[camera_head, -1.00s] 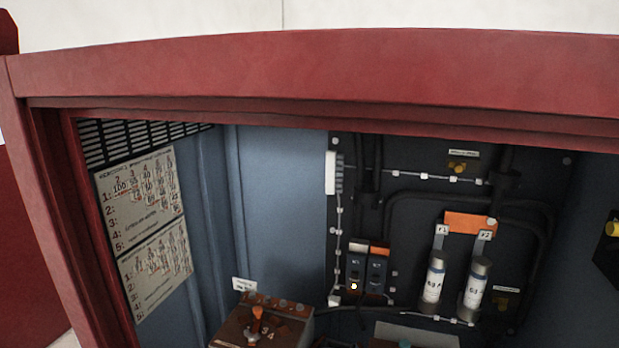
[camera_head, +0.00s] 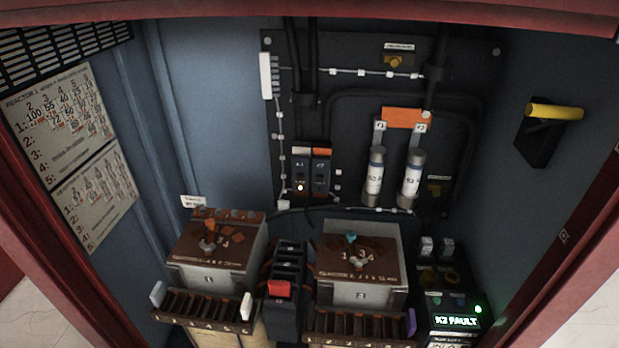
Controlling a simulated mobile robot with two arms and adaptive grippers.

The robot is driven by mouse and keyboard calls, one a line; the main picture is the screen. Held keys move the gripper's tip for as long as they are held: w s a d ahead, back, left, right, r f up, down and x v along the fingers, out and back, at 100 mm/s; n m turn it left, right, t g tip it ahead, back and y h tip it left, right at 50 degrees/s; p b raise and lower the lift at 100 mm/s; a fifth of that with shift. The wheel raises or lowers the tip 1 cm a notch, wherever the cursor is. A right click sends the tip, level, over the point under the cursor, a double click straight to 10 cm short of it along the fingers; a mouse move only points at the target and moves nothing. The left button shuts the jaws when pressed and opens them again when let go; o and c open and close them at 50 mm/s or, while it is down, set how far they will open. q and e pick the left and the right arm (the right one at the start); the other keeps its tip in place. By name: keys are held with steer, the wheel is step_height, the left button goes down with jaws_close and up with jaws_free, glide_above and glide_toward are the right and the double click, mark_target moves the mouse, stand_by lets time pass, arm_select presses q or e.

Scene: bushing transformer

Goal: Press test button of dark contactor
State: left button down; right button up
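Two small dark modules that look like contactors sit side by side on the black back panel. The left module (camera_head: 301,175) has a pale top and a lit white spot low on its front. The right module (camera_head: 321,177) has an orange top and no lit spot that I can see. Their labels and any test buttons are too small to make out. A black device at the lower right has a green lamp and a display (camera_head: 455,321) reading "K2 FAULT". Neither of my grippers is in view.
Two transformer-like boxes (camera_head: 213,247) (camera_head: 357,262) stand in front below the panel, with a dark block with a red part (camera_head: 280,289) between them. Two fuses (camera_head: 375,177) (camera_head: 412,179) are right of the modules. A yellow handle (camera_head: 556,112) sticks out at right. The red cabinet frame (camera_head: 330,10) surrounds the opening.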

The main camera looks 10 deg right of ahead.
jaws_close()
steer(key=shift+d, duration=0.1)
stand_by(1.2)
